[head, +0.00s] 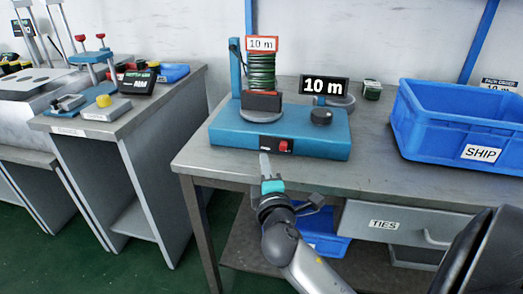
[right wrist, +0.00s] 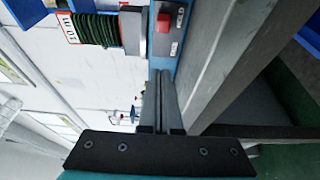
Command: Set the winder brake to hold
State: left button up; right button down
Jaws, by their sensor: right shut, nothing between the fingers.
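The winder (head: 330,139) is a blue box on the table, with a coil of green cable (head: 262,72) on its spool and a black knob (head: 321,117) on top. A small red switch (head: 283,147) sits on a black plate on its front face; I take it for the brake. My right gripper (head: 265,160) is shut and empty, just in front of the winder's front face and left of the switch. Its fingers show in the right wrist view (right wrist: 160,82). My left gripper is not in view.
A blue SHIP crate (head: 410,138) stands at the right of the table (head: 372,172). A black "10 m" display (head: 325,86) stands behind the winder. A TIES drawer (head: 398,222) is below the tabletop. Another bench (head: 150,108) stands at the left.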

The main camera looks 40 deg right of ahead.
jog(key=shift+v, duration=2.25)
jog(key=shift+a, duration=0.1)
